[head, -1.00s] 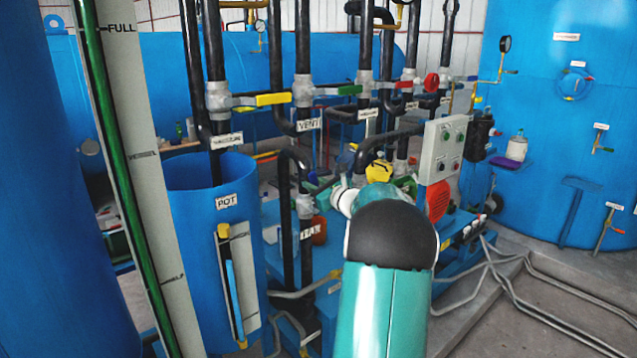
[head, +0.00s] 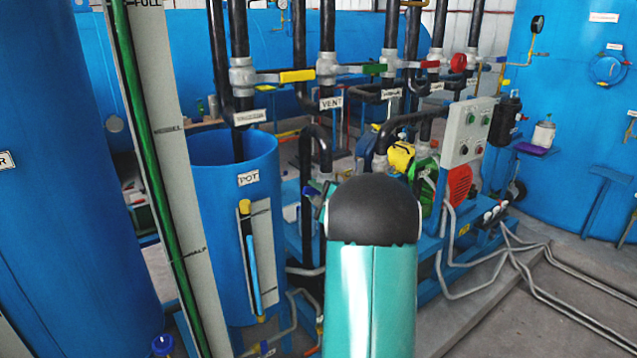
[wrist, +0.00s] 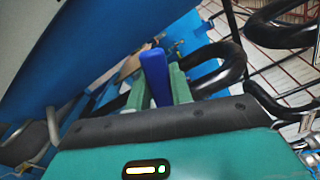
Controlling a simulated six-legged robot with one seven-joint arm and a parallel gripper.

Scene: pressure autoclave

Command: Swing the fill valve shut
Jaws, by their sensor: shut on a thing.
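A blue valve handle (wrist: 156,76) stands between the two green fingers of my gripper (wrist: 160,86) in the wrist view. The fingers are shut on it. In the head view a small piece of blue (head: 308,191) shows by the black pipe right of the pot, just left of my dark arm joint. My arm hides most of the gripper and the valve body there. No label for this valve can be read, and whether it is open or shut cannot be told.
The blue pot (head: 221,205) stands left of my arm, with a tall level gauge (head: 165,160) beside it. Black pipes with yellow (head: 297,76), green and red valve handles run above. A grey control box (head: 467,130) stands to the right.

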